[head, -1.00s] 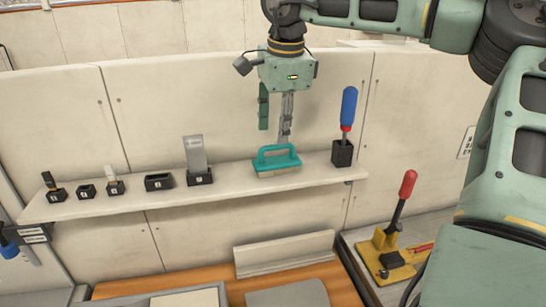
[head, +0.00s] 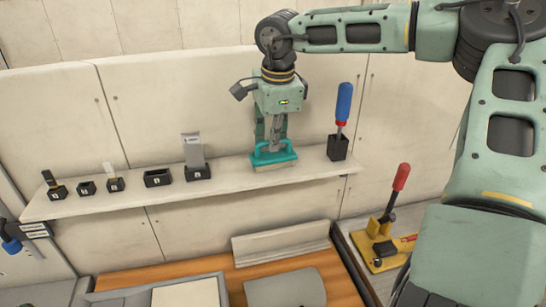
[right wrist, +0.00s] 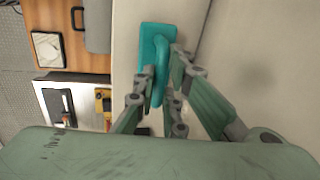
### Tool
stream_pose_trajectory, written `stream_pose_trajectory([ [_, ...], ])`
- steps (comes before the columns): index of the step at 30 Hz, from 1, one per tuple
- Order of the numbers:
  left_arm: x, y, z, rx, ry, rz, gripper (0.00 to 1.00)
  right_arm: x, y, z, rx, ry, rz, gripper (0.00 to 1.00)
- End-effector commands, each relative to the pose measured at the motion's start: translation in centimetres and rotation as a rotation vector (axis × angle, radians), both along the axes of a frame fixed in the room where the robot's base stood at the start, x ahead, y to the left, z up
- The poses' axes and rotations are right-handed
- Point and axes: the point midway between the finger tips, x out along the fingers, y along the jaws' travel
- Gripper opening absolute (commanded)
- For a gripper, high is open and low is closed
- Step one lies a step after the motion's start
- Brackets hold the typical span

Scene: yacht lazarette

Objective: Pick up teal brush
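The teal brush (head: 273,156) has a loop handle and a pale bristle block, and it rests on the right part of the wall shelf. My right gripper (head: 271,140) is directly above it, pointing down, with its fingers at the handle. In the right wrist view, the teal brush (right wrist: 155,45) shows between the fingers of my right gripper (right wrist: 163,67). The fingers stand on either side of the handle with a small gap, so the gripper looks open. My left gripper is not in view.
The shelf (head: 230,174) also holds a blue-handled tool (head: 343,105) in a black holder close to the right, a grey scraper (head: 194,150) and several small black holders to the left. A red-handled lever tool (head: 395,205) stands lower right. The wall is close behind.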

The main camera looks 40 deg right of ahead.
Motion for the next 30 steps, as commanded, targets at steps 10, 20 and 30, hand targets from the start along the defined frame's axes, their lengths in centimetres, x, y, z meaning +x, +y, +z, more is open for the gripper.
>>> stream_pose_trajectory([
  [10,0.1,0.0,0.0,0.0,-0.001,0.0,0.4,0.0,0.0,0.0,0.0,0.0,0.0,0.0],
  [20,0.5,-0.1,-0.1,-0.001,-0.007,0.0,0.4,0.0,0.0,0.2,-0.001,-0.002,0.0,0.0],
  [30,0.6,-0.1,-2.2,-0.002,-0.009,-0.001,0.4,0.1,0.0,5.6,-0.003,-0.004,-0.001,0.0],
])
